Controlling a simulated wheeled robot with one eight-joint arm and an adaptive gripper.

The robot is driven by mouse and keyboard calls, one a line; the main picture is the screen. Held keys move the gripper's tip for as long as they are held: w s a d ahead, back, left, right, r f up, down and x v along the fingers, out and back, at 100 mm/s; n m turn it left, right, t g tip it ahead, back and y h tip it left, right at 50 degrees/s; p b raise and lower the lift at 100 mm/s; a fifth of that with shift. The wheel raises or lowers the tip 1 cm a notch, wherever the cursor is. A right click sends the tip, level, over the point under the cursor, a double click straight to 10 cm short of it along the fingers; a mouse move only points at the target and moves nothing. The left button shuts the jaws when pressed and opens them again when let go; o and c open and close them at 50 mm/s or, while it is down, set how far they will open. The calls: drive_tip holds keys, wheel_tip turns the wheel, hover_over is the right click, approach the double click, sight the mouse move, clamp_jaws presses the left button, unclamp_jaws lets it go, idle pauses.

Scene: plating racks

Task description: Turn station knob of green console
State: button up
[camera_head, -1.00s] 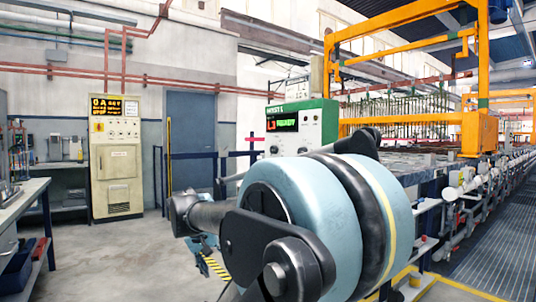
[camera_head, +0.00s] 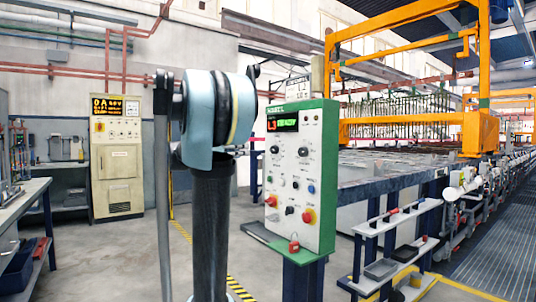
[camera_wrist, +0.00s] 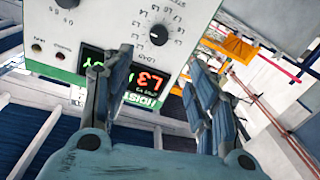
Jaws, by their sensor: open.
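The green console (camera_head: 329,150) is a green-framed cabinet with a pale panel and a lit display (camera_head: 283,122) reading L3 in red beside green text. A black knob (camera_head: 273,149) sits below the display at the panel's left. In the wrist view the panel appears upside down, and this knob (camera_wrist: 158,35) has a ring of L-numbered marks around it. My gripper (camera_wrist: 149,78) is open and empty, its two fingers spread in front of the display, with the knob beyond the fingertips. Contact cannot be judged. In the head view the gripper itself cannot be made out behind my arm.
A second beige cabinet (camera_head: 116,155) stands at the back left. A workbench (camera_head: 25,200) is at left. Tank rails run to the right. The left floor is clear.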

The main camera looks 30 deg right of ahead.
sight(272, 150)
drive_tip(key=d, duration=0.5)
drive_tip(key=w+d, duration=0.1)
drive_tip(key=d, duration=0.5)
drive_tip(key=w+d, duration=0.1)
drive_tip(key=d, duration=0.5)
drive_tip(key=shift+w, duration=0.2)
drive_tip(key=shift+a, duration=0.1)
drive_tip(key=c, duration=1.1)
